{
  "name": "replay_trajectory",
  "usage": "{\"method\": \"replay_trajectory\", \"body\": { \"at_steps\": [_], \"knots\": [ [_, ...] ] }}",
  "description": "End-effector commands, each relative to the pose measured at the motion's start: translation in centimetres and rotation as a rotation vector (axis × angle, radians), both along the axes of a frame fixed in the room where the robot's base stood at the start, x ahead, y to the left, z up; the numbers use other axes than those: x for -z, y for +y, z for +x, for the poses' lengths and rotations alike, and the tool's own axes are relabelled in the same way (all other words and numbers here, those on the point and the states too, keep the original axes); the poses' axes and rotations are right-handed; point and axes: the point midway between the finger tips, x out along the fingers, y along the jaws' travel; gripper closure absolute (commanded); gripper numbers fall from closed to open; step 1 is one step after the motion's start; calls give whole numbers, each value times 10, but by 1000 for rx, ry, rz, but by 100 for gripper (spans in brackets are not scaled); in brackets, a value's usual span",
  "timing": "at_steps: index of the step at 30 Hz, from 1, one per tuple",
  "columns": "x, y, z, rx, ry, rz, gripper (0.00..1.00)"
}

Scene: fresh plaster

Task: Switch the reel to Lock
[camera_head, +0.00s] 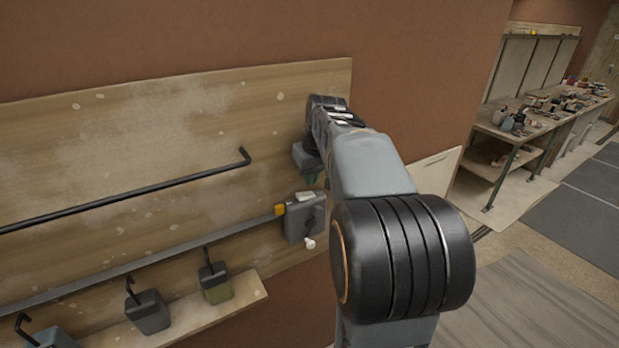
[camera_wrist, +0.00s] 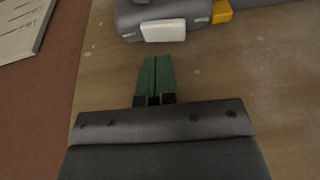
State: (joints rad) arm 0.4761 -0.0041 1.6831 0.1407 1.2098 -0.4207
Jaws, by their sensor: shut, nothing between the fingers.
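The reel (camera_head: 305,222) is a grey box mounted on the wooden board, at the end of a grey strip. A pale switch (camera_head: 304,196) sits on its top edge, a yellow piece is on its left, and a small white knob (camera_head: 309,243) hangs below. In the wrist view the reel (camera_wrist: 190,15) is at the top, with the pale switch (camera_wrist: 163,30) facing my gripper. My gripper (camera_wrist: 154,62) is shut and empty, its green fingertips pointing at the switch with a small gap in the picture. In the head view my gripper (camera_head: 311,181) is just above the reel, partly hidden by my arm.
A black rod (camera_head: 130,193) with a bent end runs along the board (camera_head: 180,115). Several hooked blocks, including an olive one (camera_head: 215,284), stand on a lower ledge. A cluttered workbench (camera_head: 525,130) stands far right. A paper sheet (camera_wrist: 22,28) is left in the wrist view.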

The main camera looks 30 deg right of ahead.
Motion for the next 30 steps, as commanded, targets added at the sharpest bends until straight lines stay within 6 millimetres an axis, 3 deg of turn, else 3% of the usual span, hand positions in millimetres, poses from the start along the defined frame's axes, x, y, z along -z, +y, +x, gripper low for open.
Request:
{"method": "replay_trajectory", "body": {
  "at_steps": [9, 15, 30],
  "knots": [
    [-57, -20, -19, 3, -4, -2, 100],
    [-80, -27, -26, 2, -2, -2, 100],
    [-91, -30, -30, 0, 0, 0, 100]
  ]
}}
